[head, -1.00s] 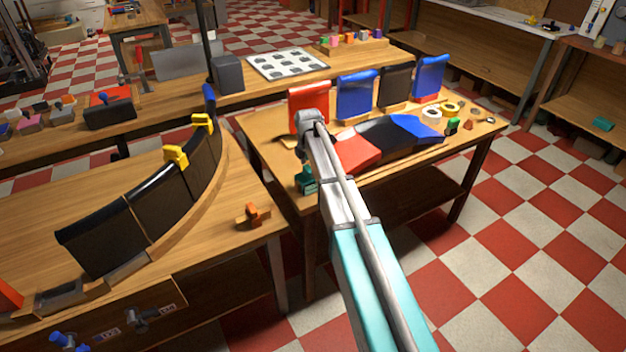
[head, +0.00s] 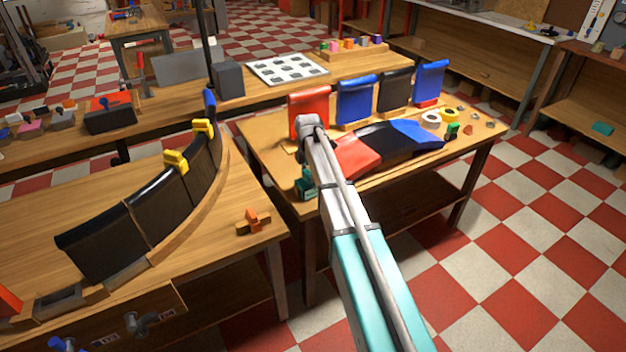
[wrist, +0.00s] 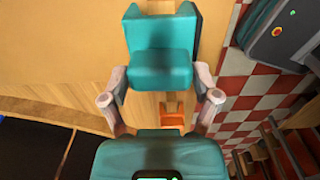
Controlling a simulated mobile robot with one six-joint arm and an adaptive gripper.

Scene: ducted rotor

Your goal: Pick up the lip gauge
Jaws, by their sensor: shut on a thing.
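The lip gauge appears to be the teal, step-shaped block (wrist: 160,72) in the wrist view. My gripper (wrist: 161,78) has its two grey fingers against the block's left and right sides, shut on it. In the head view a dark teal piece (head: 304,184) shows at the near left corner of the right-hand table, below the end of my arm. It seems to be this block. My arm hides most of the gripper there, so I cannot tell whether the block touches the table.
Red, blue and black panels (head: 356,100) stand along the right table (head: 270,150). Checkered floor is open at right.

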